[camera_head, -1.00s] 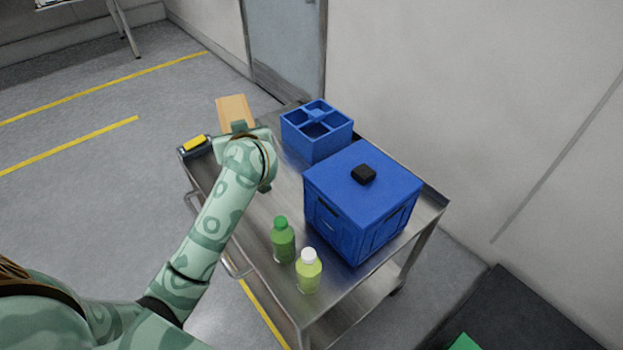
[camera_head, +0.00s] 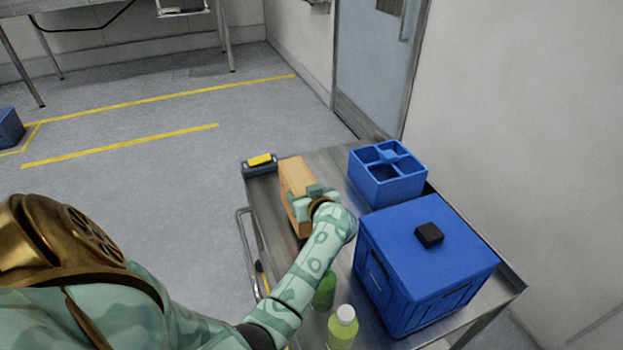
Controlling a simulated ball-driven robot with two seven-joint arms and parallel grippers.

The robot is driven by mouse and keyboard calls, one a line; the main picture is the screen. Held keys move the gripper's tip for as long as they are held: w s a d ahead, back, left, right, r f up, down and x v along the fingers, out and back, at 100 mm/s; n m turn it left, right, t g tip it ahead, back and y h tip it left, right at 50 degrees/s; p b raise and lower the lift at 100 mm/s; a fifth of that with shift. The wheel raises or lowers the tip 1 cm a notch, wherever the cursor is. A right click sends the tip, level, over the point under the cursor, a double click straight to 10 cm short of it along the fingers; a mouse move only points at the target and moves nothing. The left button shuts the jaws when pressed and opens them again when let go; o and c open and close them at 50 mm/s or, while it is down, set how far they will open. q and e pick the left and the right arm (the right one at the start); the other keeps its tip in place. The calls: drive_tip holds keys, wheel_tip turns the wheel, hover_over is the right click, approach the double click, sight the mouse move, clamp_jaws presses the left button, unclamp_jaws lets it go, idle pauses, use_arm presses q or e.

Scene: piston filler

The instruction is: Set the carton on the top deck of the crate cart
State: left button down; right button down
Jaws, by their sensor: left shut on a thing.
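The carton (camera_head: 297,178) is a tan box, upright over the far left part of the metal top deck (camera_head: 263,205) of the crate cart. My left gripper (camera_head: 312,202) is shut on the carton from its near right side. The gripper and wrist hide part of the carton's lower right side. I cannot tell whether its base touches the deck. My right gripper is not in view.
A yellow-and-dark device (camera_head: 259,164) lies left of the carton. A divided blue bin (camera_head: 388,178) and a large blue crate (camera_head: 420,262) with a black block (camera_head: 429,235) stand to the right. A green bottle (camera_head: 324,292) and a white-capped bottle (camera_head: 342,328) stand near my forearm.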

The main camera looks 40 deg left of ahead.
use_arm(q)
wheel_tip(320, 180, down, 4)
drive_tip(key=shift+f+b, duration=0.1)
drive_tip(key=shift+b, duration=1)
drive_tip(key=shift+c, duration=1.4)
unclamp_jaws()
drive_tip(key=shift+f, duration=0.1)
drive_tip(key=shift+s, duration=0.1)
